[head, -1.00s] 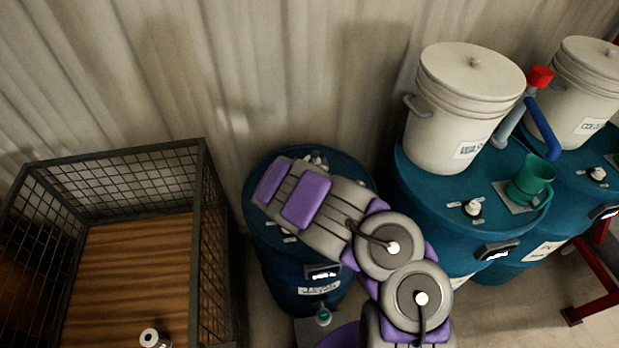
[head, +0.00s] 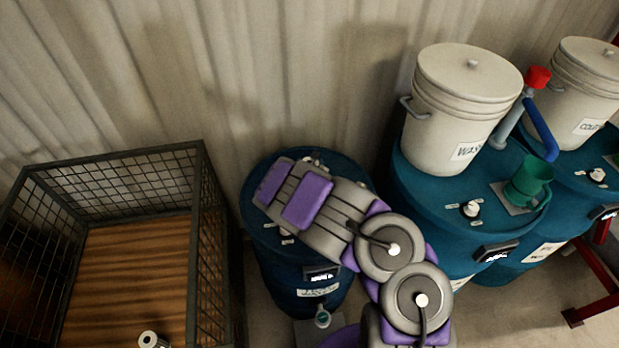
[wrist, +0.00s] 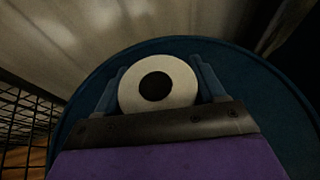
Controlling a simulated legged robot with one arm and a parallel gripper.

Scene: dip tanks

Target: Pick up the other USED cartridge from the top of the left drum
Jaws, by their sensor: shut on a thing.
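In the wrist view a white round cartridge (wrist: 159,84) with a dark centre sits between the two blue fingers of my gripper (wrist: 160,88), which is shut on it. Behind it is the dark blue top of the left drum (wrist: 262,88). In the head view my arm reaches over the left drum (head: 300,268) and hides the gripper and most of what is on its top. Another small white cartridge with a dark centre (head: 149,340) lies in the wire cage at the bottom left. I cannot read any USED mark.
The wire cage (head: 203,240) with a wooden floor stands left of the drum. To the right are blue drums bearing white lidded buckets (head: 462,105), a green cup (head: 528,183) and a red-and-blue handled tool (head: 538,78). A corrugated wall (head: 270,80) is close behind.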

